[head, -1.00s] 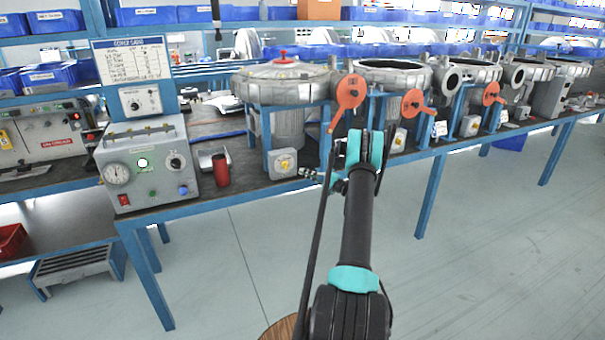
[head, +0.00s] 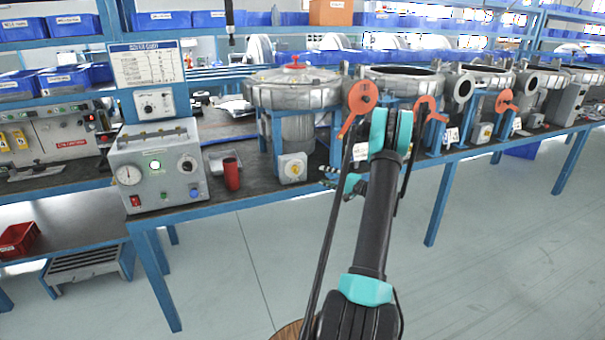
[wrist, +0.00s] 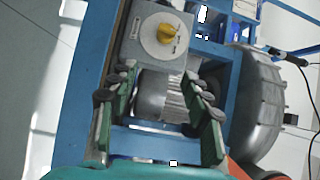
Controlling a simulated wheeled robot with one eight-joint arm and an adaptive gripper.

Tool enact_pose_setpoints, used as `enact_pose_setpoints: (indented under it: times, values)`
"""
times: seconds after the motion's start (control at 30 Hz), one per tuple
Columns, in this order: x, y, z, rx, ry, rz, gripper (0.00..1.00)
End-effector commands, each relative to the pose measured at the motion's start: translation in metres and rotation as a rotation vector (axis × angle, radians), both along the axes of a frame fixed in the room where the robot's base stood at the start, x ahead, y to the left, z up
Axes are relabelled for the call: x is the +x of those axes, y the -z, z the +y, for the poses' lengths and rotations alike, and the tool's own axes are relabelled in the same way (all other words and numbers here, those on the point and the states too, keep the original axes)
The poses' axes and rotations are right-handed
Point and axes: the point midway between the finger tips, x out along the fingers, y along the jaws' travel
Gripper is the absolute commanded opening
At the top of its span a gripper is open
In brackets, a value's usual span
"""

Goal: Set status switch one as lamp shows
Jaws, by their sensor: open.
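A grey switch box (head: 292,167) with a yellow rotary knob sits at the bench's front edge below the first blower. In the wrist view its yellow knob (wrist: 166,33) stands on a pale dial plate with small markings too small to read. My gripper (wrist: 158,80) is open and empty, its two fingers spread just short of the box, apart from the knob. In the head view my gripper (head: 338,180) is right of the box.
The first blower (head: 292,90) with a red top knob stands on a blue frame above the box. Orange handles (head: 362,98) hang to the right. A red cylinder (head: 232,174) stands between panel and box. Open floor (head: 480,270) lies in front.

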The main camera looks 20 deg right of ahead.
Motion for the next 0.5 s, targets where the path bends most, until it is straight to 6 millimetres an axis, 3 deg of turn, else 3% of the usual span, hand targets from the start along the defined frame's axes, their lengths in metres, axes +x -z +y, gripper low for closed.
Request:
enact_pose_setpoints:
  times: [0.2, 0.5]
  values:
    - [-0.025, -0.029, 0.028, -0.289, 0.125, -0.038, 0.48]
    - [-0.079, -0.056, 0.052, -0.685, 0.244, -0.1, 0.48]
